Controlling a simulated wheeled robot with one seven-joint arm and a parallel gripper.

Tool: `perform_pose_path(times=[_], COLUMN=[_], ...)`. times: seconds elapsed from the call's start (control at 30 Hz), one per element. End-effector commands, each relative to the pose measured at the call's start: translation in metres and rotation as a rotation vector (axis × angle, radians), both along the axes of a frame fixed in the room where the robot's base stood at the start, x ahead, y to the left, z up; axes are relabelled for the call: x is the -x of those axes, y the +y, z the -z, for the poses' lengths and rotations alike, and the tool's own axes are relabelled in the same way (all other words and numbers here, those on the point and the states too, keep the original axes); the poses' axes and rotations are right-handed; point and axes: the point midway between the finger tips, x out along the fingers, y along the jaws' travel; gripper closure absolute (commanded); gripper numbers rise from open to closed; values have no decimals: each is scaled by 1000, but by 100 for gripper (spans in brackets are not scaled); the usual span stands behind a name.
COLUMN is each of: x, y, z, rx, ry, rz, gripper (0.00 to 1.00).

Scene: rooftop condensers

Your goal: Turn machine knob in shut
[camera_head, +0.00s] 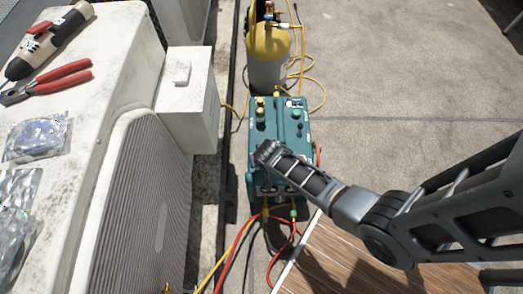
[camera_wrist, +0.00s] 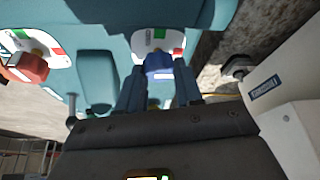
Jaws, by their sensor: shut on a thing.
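The teal machine (camera_head: 262,183) stands on the concrete, with hoses at its front end. In the wrist view its teal body (camera_wrist: 95,75) fills the upper part. A blue knob (camera_wrist: 158,64) sits on a white, green and red label, between the two fingers of my gripper (camera_wrist: 158,76), which is shut on it. A red knob (camera_wrist: 28,67) is on a similar label to the left, apart from the fingers. In the head view my gripper (camera_head: 267,152) is at the machine, and my wrist hides the blue knob there.
A yellow-topped cylinder (camera_head: 268,70) with yellow hoses stands behind the machine. A white condenser unit (camera_head: 110,110) is to the left, with red pliers (camera_head: 55,80) and a cordless tool (camera_head: 45,40) on top. Red and yellow hoses (camera_head: 237,245) run in front. Open concrete (camera_head: 400,90) lies to the right.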

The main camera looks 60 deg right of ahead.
Motion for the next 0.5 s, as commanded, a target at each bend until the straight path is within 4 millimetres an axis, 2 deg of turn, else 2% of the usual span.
perform_pose_path(times=[0.03, 0.27, 0.5], x=[1, 0, 0], y=[1, 0, 0], z=[1, 0, -1], rx=[-1, -1, 0], ry=[2, 2, 1], rz=[0, -1, -1], gripper=[62, 40, 40])
